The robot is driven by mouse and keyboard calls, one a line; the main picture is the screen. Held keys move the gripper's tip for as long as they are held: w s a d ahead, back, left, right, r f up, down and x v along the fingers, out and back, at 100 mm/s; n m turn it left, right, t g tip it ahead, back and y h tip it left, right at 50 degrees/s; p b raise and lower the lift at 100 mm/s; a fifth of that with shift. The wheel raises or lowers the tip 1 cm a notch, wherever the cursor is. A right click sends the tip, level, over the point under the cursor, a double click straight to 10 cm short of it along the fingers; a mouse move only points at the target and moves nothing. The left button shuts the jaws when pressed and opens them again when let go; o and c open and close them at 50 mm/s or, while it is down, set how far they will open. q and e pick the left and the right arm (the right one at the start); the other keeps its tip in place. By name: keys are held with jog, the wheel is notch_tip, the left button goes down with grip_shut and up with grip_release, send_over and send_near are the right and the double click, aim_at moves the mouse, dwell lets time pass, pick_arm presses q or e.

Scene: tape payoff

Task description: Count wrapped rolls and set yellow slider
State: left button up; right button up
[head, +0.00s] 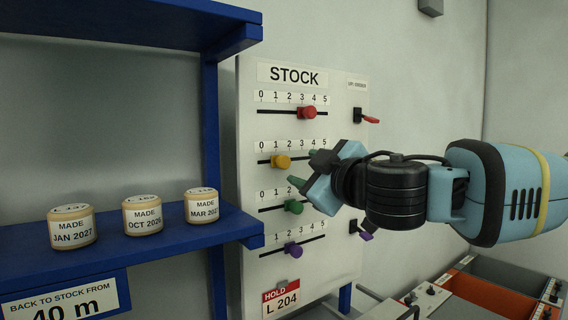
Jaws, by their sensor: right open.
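The yellow slider (281,161) sits on the second row of the STOCK board (250,225), seemingly between 1 and 2. My right gripper (305,169) comes in from the right, open and empty, with its fingertips just right of the yellow slider and apart from it. It hides the right part of the yellow and green rows. Three rolls with paper labels stand on the blue shelf: MADE JAN 2027 (72,227), MADE OCT 2026 (143,215) and one reading MADE MAR, its year hard to read (201,205). My left gripper is not in view.
The red slider (307,112) is above, the green slider (293,206) and purple slider (292,249) below. A red HOLD L 204 tag (281,301) hangs at the board's bottom. The blue shelf (180,243) flanks the board. Bins (490,290) stand at lower right.

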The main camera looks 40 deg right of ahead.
aim_at(286, 163)
jog(key=shift+b+x, duration=0.45)
jog(key=shift+x, duration=3.6)
jog(key=shift+s+f, duration=0.1)
jog(key=shift+c, duration=0.3)
grip_shut()
